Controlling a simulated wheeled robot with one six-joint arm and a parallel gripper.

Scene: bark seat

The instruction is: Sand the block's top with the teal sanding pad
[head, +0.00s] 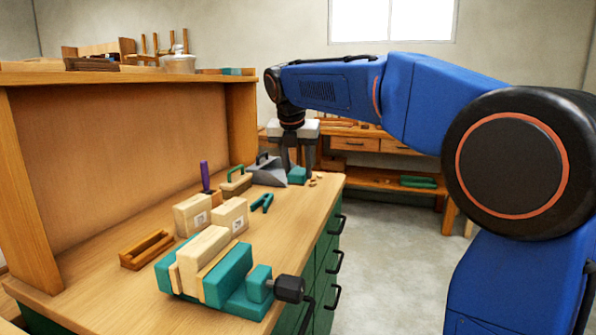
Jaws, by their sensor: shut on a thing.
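The wooden block (203,245) is clamped in the teal vise (228,275) at the front of the bench, its pale top facing up and bare. My gripper (298,168) is at the far right end of the bench, pointing down. It is shut on the teal sanding pad (297,176), a small teal block at its fingertips. The pad is at or just above the bench top; I cannot tell whether it touches. My gripper is well beyond the block, which is clear of it.
Between the block and my gripper are two pale labelled boxes (229,215), teal pliers (262,202), a brush (235,182), a purple-handled tool (205,175) and a grey dustpan (267,170). A wooden tray (146,250) lies left. Small wood bits (313,181) lie near the bench's right edge.

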